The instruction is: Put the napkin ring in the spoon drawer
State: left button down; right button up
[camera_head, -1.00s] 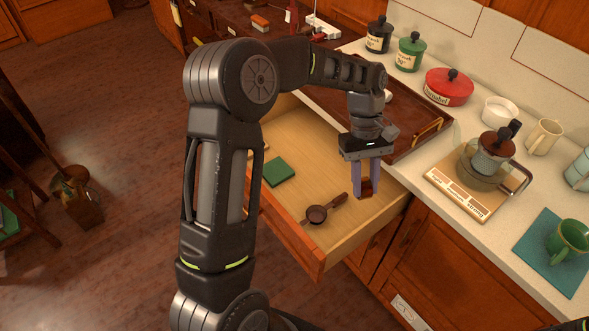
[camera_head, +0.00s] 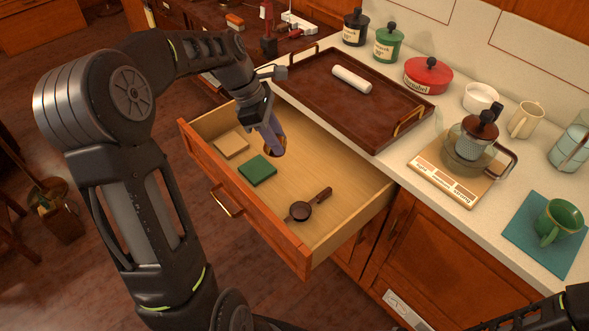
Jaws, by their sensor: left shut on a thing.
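The spoon drawer (camera_head: 330,167) is pulled open below the counter. A dark brown spoon or scoop (camera_head: 301,210) lies in its near right part. My left gripper (camera_head: 272,148) reaches in over the drawer's far left part, pointing down and tilted. It is shut on a small reddish-brown thing, the napkin ring (camera_head: 268,153), mostly hidden by the fingers. I cannot tell whether the ring touches the drawer floor. My right gripper is not in view; only part of that arm shows at the lower right corner.
A green square (camera_head: 257,170) and a tan square (camera_head: 231,145) lie in the drawer near my gripper. A brown tray (camera_head: 318,92) with a white roll (camera_head: 351,79) stands on the counter behind. Canisters and a coffee maker (camera_head: 468,146) stand to the right.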

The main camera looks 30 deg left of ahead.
pick_arm(q)
jog(key=shift+w+a+r+n+t, duration=0.1)
jog(key=shift+a+n+t, duration=0.1)
jog(key=shift+n, duration=0.3)
jog(key=shift+w+a+r+n+t, duration=0.1)
jog(key=shift+n+t, duration=0.1)
jog(key=shift+n, duration=0.3)
notch_tip(320, 180, down, 7)
jog(key=w+n+y+b, duration=0.1)
jog(key=n+b, duration=0.2)
jog(key=b, duration=0.1)
jog(key=shift+f+t, duration=0.15)
jog(key=shift+t, duration=0.25)
jog(key=shift+f+b, duration=0.3)
jog(key=shift+f, duration=2.8)
jog(key=shift+f, duration=1.9)
